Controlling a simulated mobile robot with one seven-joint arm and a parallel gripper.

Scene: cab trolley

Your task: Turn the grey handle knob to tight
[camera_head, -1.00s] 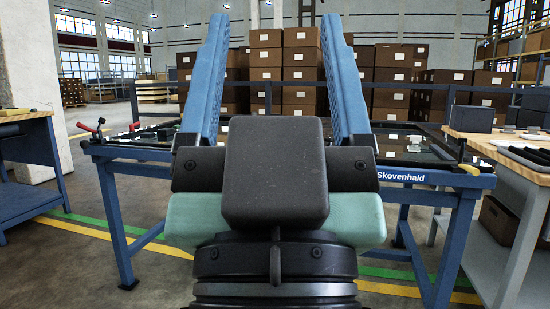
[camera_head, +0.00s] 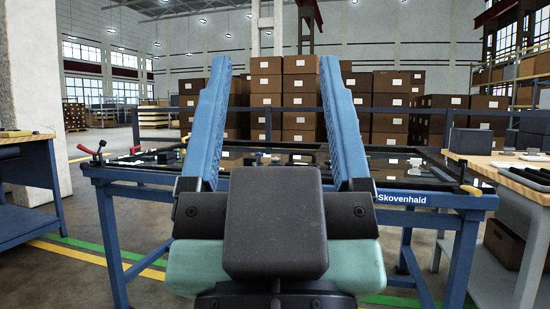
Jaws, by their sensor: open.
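My gripper (camera_head: 273,62) fills the middle of the head view, its two blue fingers pointing up and spread wide apart with nothing between them. Behind it stands a blue-framed trolley table (camera_head: 430,200) marked "Skovenhald", with a dark glossy top. On the table's left corner is a red-ended lever (camera_head: 87,150) with a dark upright part (camera_head: 101,147) beside it. I cannot make out a grey handle knob for certain; small parts on the top are tiny, and my gripper hides part of the table. No contact between my gripper and the table's parts shows.
A wooden-topped blue bench (camera_head: 30,165) stands at the left, and a wooden-topped grey bench (camera_head: 520,180) with dark items at the right. Stacked brown boxes (camera_head: 300,100) and a dark rail stand behind the table. Floor shows between the left bench and table.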

